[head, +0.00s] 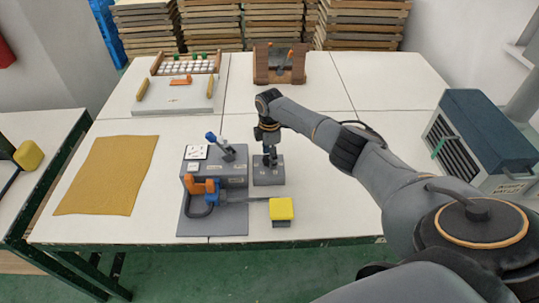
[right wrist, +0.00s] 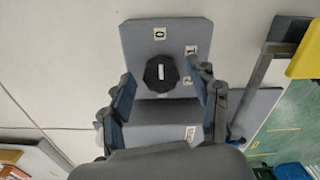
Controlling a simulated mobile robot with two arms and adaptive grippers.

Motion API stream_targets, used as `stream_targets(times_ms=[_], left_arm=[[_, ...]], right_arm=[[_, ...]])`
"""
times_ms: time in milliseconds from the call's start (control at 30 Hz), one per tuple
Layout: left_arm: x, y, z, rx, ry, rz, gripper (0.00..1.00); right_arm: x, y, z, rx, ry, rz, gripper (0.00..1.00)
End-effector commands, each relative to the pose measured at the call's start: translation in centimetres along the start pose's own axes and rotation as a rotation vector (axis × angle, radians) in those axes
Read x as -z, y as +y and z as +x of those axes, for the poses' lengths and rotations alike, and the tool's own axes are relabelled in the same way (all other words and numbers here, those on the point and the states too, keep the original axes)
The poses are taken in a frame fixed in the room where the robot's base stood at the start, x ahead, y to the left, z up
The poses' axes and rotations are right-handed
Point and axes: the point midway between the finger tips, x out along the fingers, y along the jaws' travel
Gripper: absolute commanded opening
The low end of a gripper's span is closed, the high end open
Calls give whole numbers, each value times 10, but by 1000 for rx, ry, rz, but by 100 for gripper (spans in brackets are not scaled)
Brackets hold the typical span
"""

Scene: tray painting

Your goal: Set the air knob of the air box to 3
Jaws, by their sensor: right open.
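The air box (head: 268,181) is a small grey box on the table, beside the larger grey airbrush stand. My right gripper (head: 269,160) is over it, pointing down. In the right wrist view the air box panel (right wrist: 140,40) carries a black round knob (right wrist: 160,73) with a white mark that lies upright in the picture, in line with the 0 label (right wrist: 159,33). Labels 1 and 2 are on the knob's right. The open fingers of my right gripper (right wrist: 160,78) are on either side of the knob, with gaps visible. My left gripper is not in view.
The airbrush stand (head: 215,176) with blue and orange parts is close left of the air box. A yellow block (head: 281,208) is in front. An ochre mat (head: 107,175) lies left, and a grey vented unit (head: 480,140) stands right. The table centre behind is mostly clear.

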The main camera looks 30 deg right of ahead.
Motion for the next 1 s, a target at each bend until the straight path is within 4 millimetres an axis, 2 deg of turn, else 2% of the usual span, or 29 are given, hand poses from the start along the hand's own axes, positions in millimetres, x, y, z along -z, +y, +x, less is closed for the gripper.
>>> stream_targets(times_ms=[133, 167, 400, 767, 1000], left_arm=[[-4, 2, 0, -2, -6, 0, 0], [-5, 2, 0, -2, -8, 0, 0], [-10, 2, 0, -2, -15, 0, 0], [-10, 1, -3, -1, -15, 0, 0], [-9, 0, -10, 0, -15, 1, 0]], right_arm=[[0, 0, 0, 0, 0, 0, 61], [0, 0, 0, 0, 0, 0, 57], [0, 0, 0, 0, 0, 0, 8], [0, 0, -1, 1, 0, 42, 6], [1, -1, -1, 2, 1, 184, 6]])
